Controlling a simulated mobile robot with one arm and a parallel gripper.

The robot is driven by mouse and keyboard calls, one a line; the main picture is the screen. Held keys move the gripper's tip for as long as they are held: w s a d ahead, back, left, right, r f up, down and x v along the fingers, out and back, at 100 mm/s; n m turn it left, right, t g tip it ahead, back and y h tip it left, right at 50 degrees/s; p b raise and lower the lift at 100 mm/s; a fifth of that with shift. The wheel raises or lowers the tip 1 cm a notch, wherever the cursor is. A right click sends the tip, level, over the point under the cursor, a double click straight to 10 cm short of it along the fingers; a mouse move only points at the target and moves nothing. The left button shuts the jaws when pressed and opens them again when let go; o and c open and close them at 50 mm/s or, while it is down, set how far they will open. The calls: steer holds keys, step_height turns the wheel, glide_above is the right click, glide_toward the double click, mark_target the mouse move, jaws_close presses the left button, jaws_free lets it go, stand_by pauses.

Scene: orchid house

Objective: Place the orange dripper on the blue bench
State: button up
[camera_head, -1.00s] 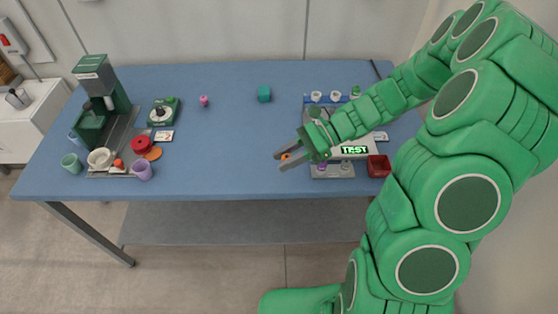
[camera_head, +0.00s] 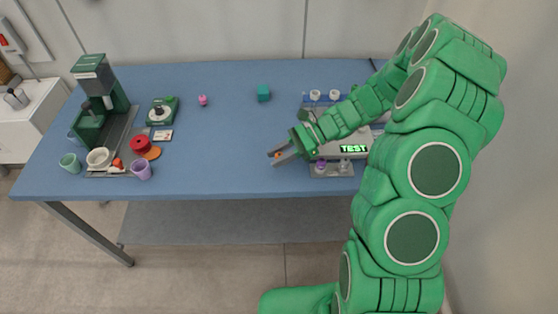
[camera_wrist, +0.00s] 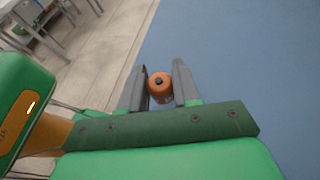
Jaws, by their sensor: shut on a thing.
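The orange dripper (camera_wrist: 159,84) is a small orange cylinder with a dark centre on top, held between the two grey fingers of my gripper (camera_wrist: 159,90) in the wrist view. In the head view my gripper (camera_head: 282,156) is over the right-middle front part of the blue bench (camera_head: 225,150), with a bit of the orange dripper (camera_head: 277,155) showing between the fingers. I cannot tell whether the dripper touches the bench top. Bare blue surface shows beyond the fingers in the wrist view.
A device with a lit TEST display (camera_head: 353,149) stands right of my gripper, beside small bottles (camera_head: 320,166). A teal cube (camera_head: 264,93) and a pink item (camera_head: 203,100) are at the back. A green machine (camera_head: 98,95) and cups (camera_head: 141,170) stand left. The bench middle is clear.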

steer(key=shift+f, duration=1.3)
steer(key=o, duration=1)
